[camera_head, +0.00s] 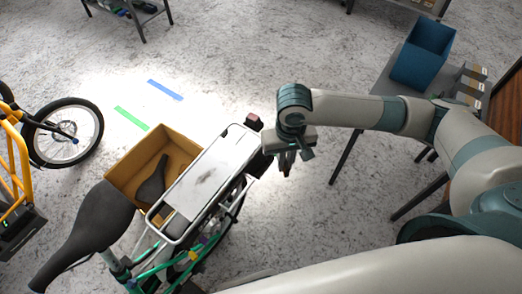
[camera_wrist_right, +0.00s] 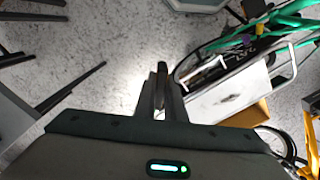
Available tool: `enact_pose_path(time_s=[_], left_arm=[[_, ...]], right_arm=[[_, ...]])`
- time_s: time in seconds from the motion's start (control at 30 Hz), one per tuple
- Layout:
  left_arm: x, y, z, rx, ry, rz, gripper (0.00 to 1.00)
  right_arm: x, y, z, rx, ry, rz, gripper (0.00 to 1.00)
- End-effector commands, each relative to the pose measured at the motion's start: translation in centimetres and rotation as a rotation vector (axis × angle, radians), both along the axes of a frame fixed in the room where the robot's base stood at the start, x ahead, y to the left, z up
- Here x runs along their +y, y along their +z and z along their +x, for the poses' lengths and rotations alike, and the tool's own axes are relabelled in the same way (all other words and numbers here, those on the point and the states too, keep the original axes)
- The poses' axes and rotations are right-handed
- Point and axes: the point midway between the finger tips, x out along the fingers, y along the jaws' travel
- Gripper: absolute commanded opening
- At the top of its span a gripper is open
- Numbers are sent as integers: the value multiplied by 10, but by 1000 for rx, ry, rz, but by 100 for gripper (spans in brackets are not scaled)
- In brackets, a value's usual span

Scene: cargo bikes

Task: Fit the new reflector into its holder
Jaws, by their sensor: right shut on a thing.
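My right gripper (camera_head: 287,165) points down over the floor, just right of the rear end of the green cargo bike's rack (camera_head: 212,165). It is shut on a small dark thing, likely the new reflector, mostly hidden by the fingers. In the right wrist view this thing (camera_wrist_right: 162,70) shows as a narrow dark edge between the fingertips. A small dark reddish block (camera_head: 254,122) sits at the rack's rear end, a short gap from the gripper; I cannot tell whether it is the holder. My left gripper is out of view.
A cardboard box (camera_head: 172,146) with a dark saddle-shaped thing in it stands beside the rack. The bike's saddle (camera_head: 88,225) is at lower left. A yellow bike (camera_head: 15,165) stands far left. A blue bin (camera_head: 422,52) sits on a grey table at right.

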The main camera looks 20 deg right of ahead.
Motion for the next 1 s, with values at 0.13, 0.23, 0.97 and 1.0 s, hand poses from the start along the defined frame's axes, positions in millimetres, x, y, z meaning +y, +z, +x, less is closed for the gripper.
enact_pose_path(time_s=[0.13,0.23,0.97,1.0], left_arm=[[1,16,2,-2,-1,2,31],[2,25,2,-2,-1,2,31],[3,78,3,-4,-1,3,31],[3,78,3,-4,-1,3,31]], right_arm=[[13,-7,33,0,-116,0,0],[20,-17,57,-1,-216,0,0],[32,-120,124,-23,-811,-13,0],[32,-121,124,-23,-815,-13,0]])
